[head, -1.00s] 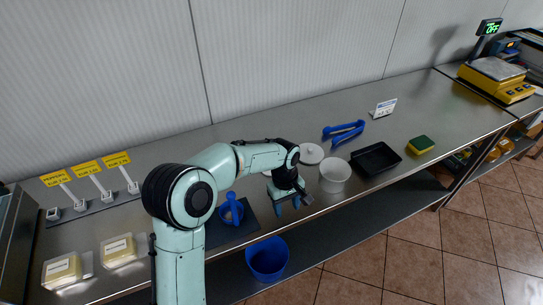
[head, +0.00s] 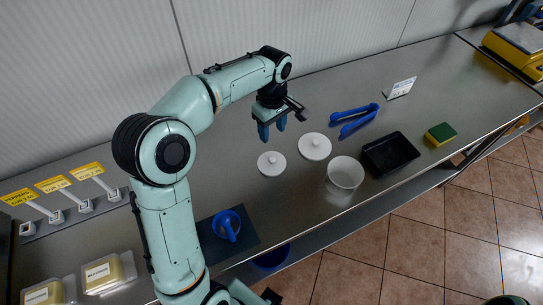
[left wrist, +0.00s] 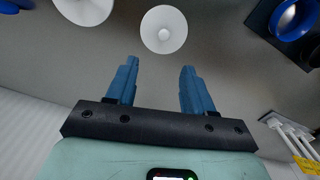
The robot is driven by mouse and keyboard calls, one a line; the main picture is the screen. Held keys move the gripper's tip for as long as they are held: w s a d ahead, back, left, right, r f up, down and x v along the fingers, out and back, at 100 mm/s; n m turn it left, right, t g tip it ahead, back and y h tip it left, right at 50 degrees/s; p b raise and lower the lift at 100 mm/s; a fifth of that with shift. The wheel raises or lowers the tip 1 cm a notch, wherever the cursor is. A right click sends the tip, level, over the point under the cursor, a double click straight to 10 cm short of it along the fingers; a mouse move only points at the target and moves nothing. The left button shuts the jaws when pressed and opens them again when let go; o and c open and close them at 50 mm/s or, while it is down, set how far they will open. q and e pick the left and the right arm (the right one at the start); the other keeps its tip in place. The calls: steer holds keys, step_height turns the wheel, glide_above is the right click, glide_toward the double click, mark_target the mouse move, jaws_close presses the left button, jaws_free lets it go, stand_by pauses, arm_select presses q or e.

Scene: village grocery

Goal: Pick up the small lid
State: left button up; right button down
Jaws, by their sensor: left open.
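The small lid (head: 271,163) is a white disc with a knob, lying flat on the steel counter. It also shows in the left wrist view (left wrist: 164,29), just beyond the fingertips. A larger white lid (head: 314,146) lies to its right and a little further back; its edge shows in the left wrist view (left wrist: 84,8). My left gripper (head: 272,128) is open and empty above the counter, behind the small lid; its two blue fingers (left wrist: 160,68) are apart with nothing between them. My right gripper is not in view.
A white tub (head: 345,174) stands right of the small lid, with a black tray (head: 390,154) and a sponge (head: 440,134) beyond. Blue tongs (head: 354,117) lie behind. A blue cup (head: 226,222) sits on a dark mat at front left.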

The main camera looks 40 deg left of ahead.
mark_target(272, 159)
arm_select(q)
steer(key=f, duration=0.8)
steer(key=f+b, duration=0.1)
steer(key=f, duration=0.3)
steer(key=shift+s+d+f, duration=0.1)
steer(key=shift+s+d, duration=0.1)
steer(key=shift+s, duration=0.2)
jaws_close()
